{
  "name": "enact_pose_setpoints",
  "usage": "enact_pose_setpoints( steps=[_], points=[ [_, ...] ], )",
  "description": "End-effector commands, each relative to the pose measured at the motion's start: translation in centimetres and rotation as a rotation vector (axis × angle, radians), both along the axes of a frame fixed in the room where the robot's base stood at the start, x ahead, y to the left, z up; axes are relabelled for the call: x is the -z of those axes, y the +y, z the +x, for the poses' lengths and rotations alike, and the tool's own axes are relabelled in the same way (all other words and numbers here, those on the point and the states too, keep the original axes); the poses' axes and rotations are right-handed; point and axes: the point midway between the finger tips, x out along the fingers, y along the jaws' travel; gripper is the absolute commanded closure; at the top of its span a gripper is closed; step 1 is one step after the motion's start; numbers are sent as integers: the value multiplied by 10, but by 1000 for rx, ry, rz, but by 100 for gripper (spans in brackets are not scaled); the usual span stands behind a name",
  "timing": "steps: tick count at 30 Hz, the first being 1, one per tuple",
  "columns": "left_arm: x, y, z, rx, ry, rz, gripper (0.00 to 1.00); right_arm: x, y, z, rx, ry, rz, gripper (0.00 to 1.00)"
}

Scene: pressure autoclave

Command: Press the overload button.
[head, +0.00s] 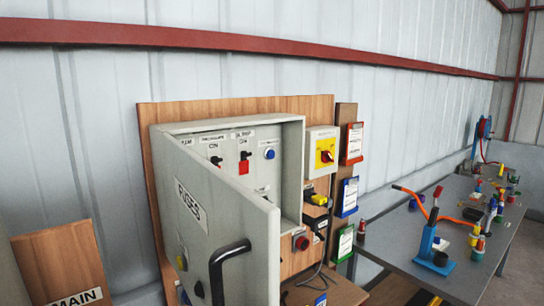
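A grey electrical cabinet (291,170) hangs on a wooden board. Its door (205,215), marked FUSES, stands open toward me and hides the lower left of the inside panel. On that panel I see a round blue button (269,153), a red switch (244,167) and a dark switch (216,160). The labels above them are too small to read surely, so I cannot tell which control is the overload button. A red round button (301,243) sits on a small box outside the cabinet, at its lower right. Neither of my grippers shows.
The door carries a curved black handle (230,268) that juts toward me. A grey table (405,246) with a blue press (434,242) stands at right. A board marked MAIN (62,262) is at lower left.

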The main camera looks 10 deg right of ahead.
Motion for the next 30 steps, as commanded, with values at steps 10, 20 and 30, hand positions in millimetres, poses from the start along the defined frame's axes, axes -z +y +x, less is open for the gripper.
enact_pose_setpoints(
  steps=[10, 20, 30],
  points=[
    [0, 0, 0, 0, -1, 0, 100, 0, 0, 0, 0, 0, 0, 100],
    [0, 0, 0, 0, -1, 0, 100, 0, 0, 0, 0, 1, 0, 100],
    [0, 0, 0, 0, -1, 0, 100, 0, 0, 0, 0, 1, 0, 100]
  ],
)
